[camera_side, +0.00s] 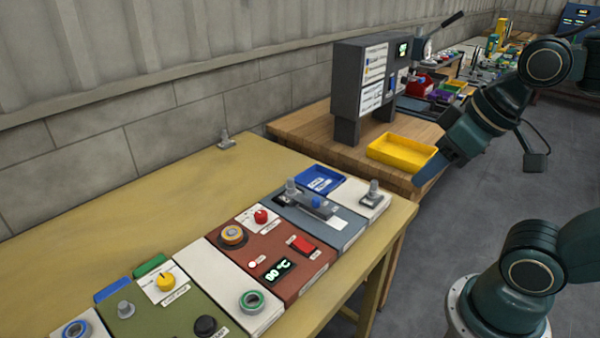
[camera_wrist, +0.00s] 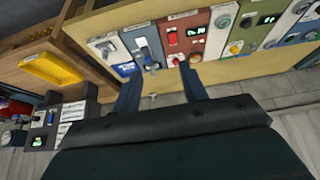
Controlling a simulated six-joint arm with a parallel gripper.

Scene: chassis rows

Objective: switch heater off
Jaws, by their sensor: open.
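A brown-red panel (camera_side: 318,268) with a °C display (camera_side: 276,270) sits in the row of chassis on the yellow bench. In the wrist view the rocker (camera_wrist: 172,38) and the display (camera_wrist: 196,31) show beyond the fingers. My gripper (camera_wrist: 160,86) is open and empty, up and to the right of the panel, apart from it.
A blue-grey panel (camera_side: 335,238) with a lever-like part and a white panel with a grey knob (camera_side: 374,192) stand to the right. A white panel and a green panel (camera_side: 150,310) lie left. A yellow tray (camera_side: 402,152) and grey cabinet (camera_side: 360,85) stand on the wooden bench behind.

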